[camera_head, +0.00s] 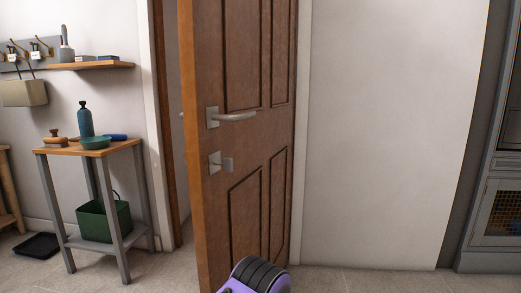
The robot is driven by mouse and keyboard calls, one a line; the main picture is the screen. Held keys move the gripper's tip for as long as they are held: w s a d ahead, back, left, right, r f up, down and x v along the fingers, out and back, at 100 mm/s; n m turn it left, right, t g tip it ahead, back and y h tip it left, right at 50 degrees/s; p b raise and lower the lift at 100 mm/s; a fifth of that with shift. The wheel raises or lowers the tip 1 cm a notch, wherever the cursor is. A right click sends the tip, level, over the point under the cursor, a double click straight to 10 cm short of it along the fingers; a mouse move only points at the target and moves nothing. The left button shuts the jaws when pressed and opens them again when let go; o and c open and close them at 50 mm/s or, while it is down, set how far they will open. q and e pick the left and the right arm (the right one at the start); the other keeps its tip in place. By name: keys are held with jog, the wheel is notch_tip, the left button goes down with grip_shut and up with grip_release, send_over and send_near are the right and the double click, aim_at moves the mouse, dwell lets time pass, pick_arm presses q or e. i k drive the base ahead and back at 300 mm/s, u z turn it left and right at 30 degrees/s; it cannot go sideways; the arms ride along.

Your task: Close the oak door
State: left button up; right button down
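The oak door (230,160) is a brown panelled door in the middle of the view. It stands ajar, with its free edge at the left swung toward me and its right edge at the frame. A silver lever handle (232,116) and a lock plate with a thumb-turn (220,162) sit near the free edge. Neither of my grippers is in view. A purple and black rounded part shows at the bottom edge, in front of the door's lower part.
A black tray (37,246) lies on the floor. A grey cabinet (492,210) stands far right.

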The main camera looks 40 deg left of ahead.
aim_at(237, 56)
jog(key=i, duration=0.5)
jog(key=u, duration=1.7)
jog(key=i, duration=0.5)
jog(key=z, duration=0.05)
